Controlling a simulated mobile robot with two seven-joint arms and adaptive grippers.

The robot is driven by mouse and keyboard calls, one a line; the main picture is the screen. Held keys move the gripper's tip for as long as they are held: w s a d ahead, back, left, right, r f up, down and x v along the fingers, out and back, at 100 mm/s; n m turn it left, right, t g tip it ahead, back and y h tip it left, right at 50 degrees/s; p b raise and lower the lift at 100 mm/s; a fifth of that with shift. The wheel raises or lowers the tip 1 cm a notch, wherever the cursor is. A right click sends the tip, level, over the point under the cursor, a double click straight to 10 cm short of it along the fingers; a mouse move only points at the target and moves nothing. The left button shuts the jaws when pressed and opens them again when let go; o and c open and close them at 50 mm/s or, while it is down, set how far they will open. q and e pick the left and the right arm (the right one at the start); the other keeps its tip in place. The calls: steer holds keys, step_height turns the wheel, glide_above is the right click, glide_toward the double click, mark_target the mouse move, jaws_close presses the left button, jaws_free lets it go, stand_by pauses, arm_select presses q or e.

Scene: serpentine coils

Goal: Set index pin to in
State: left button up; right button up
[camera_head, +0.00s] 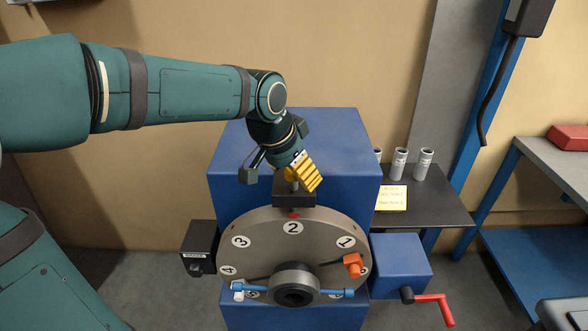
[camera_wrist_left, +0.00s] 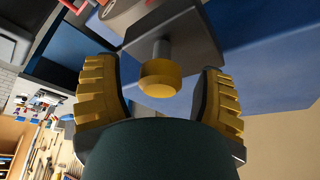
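The index pin, a yellow knob (camera_wrist_left: 161,80) on a short grey shaft, sticks out of a dark block in the left wrist view. In the head view this dark block (camera_head: 294,200) sits at the top of the grey numbered dial (camera_head: 262,240), with a red mark below it near the number 2. My left gripper (camera_head: 303,175) is over the block and mostly covers the knob there. In the left wrist view my left gripper (camera_wrist_left: 157,70) is open, its yellow fingers on either side of the knob with gaps. My right gripper is out of view.
A blue housing (camera_head: 340,140) stands behind the dial. An orange piece (camera_head: 352,264) and a blue bar (camera_head: 335,293) are on the dial. A red crank (camera_head: 437,305) is at the right. A dark shelf (camera_head: 440,208) holds grey cylinders and a yellow note (camera_head: 392,198).

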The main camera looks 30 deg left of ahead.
arm_select(q)
steer(key=shift+r, duration=0.1)
steer(key=v, duration=1.2)
stand_by(0.4)
